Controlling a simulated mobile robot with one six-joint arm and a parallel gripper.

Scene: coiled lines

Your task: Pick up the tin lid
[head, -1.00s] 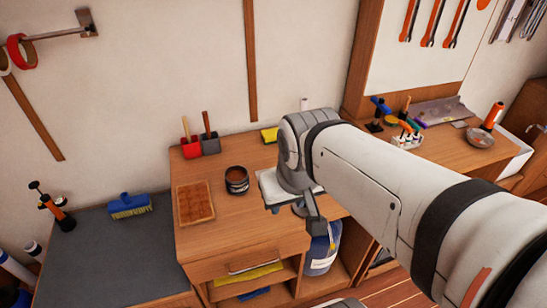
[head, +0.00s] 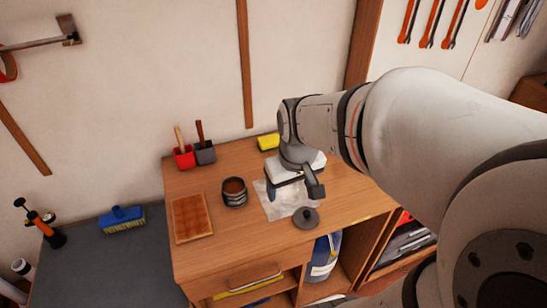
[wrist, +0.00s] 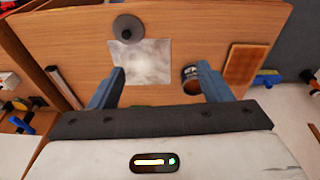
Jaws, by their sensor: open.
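The tin lid (head: 306,218) is a dark grey disc with a small knob, lying on the wooden bench top near its front edge, by the corner of a pale cloth or sheet (head: 276,208). In the wrist view the lid (wrist: 128,28) is at the top, beyond the fingertips and left of centre. My gripper (head: 292,190) is above the pale sheet, behind the lid in the head view. Its two blue-grey fingers (wrist: 160,68) are wide apart with nothing between them. An open dark tin (head: 235,193) with brown contents stands left of the sheet.
A brown waffle-patterned slab (head: 192,218) lies left of the tin. Red and grey holders (head: 195,154) with handled tools and a yellow sponge (head: 268,142) stand along the back. A blue brush (head: 122,219) is on the lower dark surface at left.

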